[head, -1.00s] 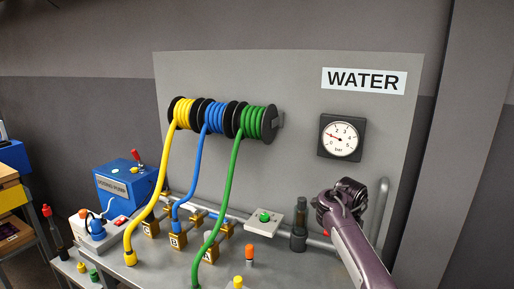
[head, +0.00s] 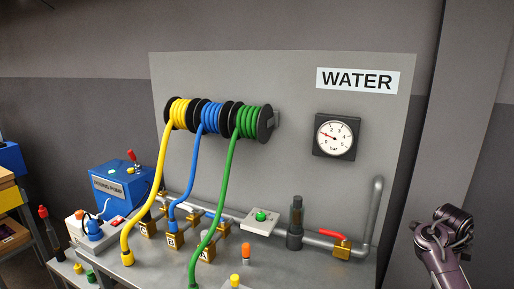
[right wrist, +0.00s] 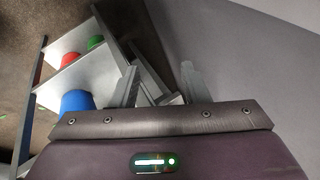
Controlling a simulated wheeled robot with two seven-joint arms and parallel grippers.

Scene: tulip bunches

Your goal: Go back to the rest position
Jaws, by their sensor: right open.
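My right arm (head: 442,245) shows at the lower right of the head view, to the right of the grey water panel (head: 290,75) and apart from it. In the right wrist view my right gripper (right wrist: 159,86) has its two fingers spread apart. Nothing is between them. The fingertips do not show clearly in the head view. My left gripper is not in view.
Yellow, blue and green hoses (head: 224,180) hang from reels to the bench. A pipe with a red-handled valve (head: 342,248) is nearest my right arm. A gauge (head: 336,137) is above it. Shelves with a blue container (right wrist: 77,102) show in the wrist view.

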